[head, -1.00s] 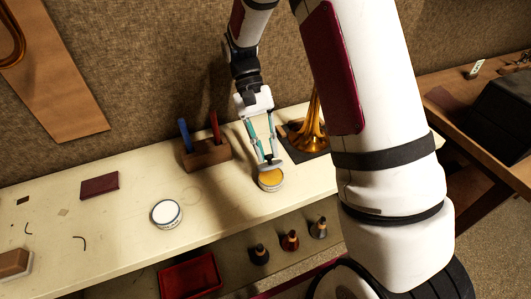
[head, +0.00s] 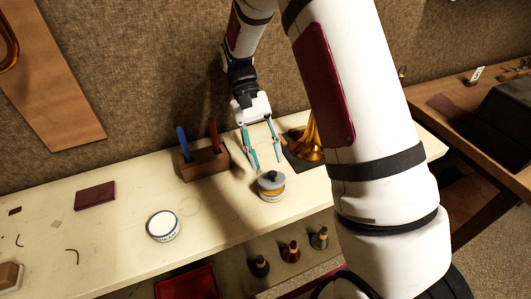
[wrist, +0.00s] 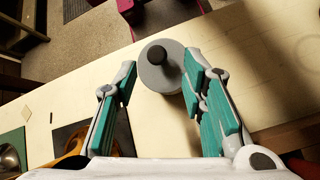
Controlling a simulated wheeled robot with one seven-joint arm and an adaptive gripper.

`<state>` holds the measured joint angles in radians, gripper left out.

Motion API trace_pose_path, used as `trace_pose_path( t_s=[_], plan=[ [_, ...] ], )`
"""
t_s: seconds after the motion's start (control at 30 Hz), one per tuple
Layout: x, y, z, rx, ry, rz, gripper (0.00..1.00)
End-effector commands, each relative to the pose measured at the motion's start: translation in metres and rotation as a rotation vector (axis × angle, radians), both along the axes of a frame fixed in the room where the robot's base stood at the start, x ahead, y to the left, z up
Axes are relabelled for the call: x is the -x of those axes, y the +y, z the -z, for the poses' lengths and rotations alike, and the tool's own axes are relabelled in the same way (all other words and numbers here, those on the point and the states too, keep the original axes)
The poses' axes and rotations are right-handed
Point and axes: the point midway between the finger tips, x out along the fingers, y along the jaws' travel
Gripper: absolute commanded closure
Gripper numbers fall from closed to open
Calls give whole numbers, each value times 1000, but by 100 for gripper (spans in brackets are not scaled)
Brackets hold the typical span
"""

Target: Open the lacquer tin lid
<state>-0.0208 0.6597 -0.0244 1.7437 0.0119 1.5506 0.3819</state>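The lacquer tin (head: 271,195) stands on the bench, with an amber surface showing at its front. Its grey round lid (head: 262,183) with a dark knob (head: 271,175) lies over the tin's top. Amber shows below the lid's front edge; I cannot tell if the lid is seated. In the wrist view, the lid (wrist: 153,80) and its black knob (wrist: 157,55) show just beyond my fingertips. My gripper (head: 268,165) is open and empty, its two teal fingers apart behind and above the lid. It also shows in the wrist view (wrist: 160,75).
A white-topped round tin (head: 163,225) stands to the left. A wooden block (head: 205,166) with blue and red handles is behind left, and a brass horn bell (head: 309,143) behind right. A red bin (head: 187,283) and several small cones (head: 290,252) are below the bench front.

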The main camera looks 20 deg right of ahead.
Motion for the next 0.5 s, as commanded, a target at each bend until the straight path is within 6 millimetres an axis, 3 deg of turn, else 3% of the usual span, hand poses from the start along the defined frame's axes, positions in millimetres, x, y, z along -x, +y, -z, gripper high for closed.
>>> trace_pose_path(
  t_s=[0.27, 0.5],
  plan=[
    [0, 0, -5, 1, -1, 0, 63],
    [0, 0, -42, 0, -4, 0, 63]
  ],
)
